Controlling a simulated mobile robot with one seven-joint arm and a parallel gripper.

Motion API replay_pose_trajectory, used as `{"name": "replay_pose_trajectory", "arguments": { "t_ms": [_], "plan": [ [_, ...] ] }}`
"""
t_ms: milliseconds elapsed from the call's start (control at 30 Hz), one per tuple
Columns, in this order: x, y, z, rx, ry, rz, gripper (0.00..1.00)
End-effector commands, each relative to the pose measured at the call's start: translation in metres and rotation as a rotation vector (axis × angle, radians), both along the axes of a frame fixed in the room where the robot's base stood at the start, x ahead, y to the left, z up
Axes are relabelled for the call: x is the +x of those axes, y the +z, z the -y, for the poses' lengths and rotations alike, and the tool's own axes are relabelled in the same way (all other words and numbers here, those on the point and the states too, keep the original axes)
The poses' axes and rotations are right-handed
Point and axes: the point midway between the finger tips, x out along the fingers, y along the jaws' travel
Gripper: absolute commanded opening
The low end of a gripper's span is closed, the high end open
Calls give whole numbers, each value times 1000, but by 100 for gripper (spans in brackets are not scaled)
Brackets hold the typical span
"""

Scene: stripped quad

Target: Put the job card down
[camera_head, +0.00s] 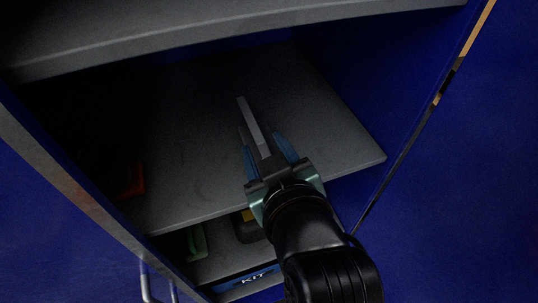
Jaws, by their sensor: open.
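A thin pale grey slab (253,127), seen nearly edge-on and taken to be the job card, points away from my gripper over the middle shelf. My gripper (266,150) is open, with one blue finger on either side of the slab's near end. I cannot tell whether the slab rests on the shelf or touches a finger. Its near end is partly hidden by the gripper. The grey middle shelf (330,150) of the blue cabinet lies beneath both.
An upper shelf (200,35) hangs above my gripper. A red object (133,180) sits in shadow at the left. The lower shelf holds a green object (196,242), a yellow and dark object (247,226) and a blue box marked KIT (255,279). The middle shelf's right side is clear.

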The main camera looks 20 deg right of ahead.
Motion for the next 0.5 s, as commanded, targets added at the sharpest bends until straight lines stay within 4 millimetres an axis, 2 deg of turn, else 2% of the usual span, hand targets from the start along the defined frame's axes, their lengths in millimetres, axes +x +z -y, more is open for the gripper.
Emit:
{"name": "replay_pose_trajectory", "arguments": {
  "t_ms": [67, 500],
  "plan": [
    [-4, 9, -1, 1, 2, -11, 50],
    [-22, 13, -3, 1, 2, -5, 50]
  ]
}}
